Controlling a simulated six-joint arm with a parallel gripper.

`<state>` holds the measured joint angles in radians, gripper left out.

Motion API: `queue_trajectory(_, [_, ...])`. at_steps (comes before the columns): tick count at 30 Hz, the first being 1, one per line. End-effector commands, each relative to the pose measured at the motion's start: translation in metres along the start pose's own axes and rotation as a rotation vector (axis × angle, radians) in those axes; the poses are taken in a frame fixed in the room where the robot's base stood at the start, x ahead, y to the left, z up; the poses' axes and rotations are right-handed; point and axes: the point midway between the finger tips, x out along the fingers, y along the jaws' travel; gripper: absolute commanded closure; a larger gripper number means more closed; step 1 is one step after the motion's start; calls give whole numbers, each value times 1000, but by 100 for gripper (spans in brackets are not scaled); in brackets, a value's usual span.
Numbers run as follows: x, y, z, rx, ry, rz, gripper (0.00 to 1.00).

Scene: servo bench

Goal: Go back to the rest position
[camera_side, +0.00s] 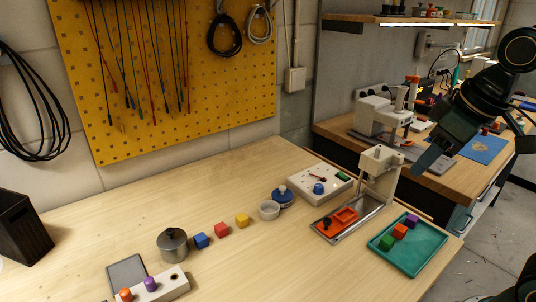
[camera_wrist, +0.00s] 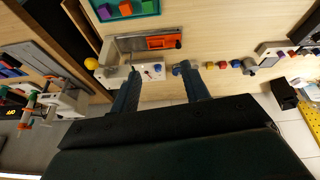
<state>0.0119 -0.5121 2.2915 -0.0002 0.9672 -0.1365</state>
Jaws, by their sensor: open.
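My gripper (camera_side: 428,158) is raised at the upper right in the side view, above and behind the bench's right end. In the wrist view its two fingers (camera_wrist: 159,72) are spread apart with nothing between them. The wooden bench (camera_side: 230,262) lies below, and the gripper touches nothing on it. A teal tray (camera_side: 437,247) at the bench's right end holds a green cube (camera_side: 387,243), an orange cube (camera_side: 400,231) and a purple cube (camera_side: 412,221).
A white press fixture (camera_side: 380,165) with an orange part (camera_side: 345,216) stands beside the tray. A control box (camera_side: 318,180), a lidded pot (camera_side: 172,244), and blue (camera_side: 201,240), red (camera_side: 221,230) and yellow (camera_side: 242,220) cubes sit farther left. The bench's front middle is clear.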

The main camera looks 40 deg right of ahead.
Motion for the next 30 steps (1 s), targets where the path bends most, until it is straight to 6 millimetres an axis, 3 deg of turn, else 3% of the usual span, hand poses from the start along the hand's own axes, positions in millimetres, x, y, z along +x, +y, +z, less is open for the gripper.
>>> queue_trajectory(6, [0, -7, 40, 78, 63, 3, 54])
queue_trajectory(12, [4, -10, 59, 118, 93, 2, 54])
queue_trajectory(30, [5, -11, 62, 126, 97, 2, 54])
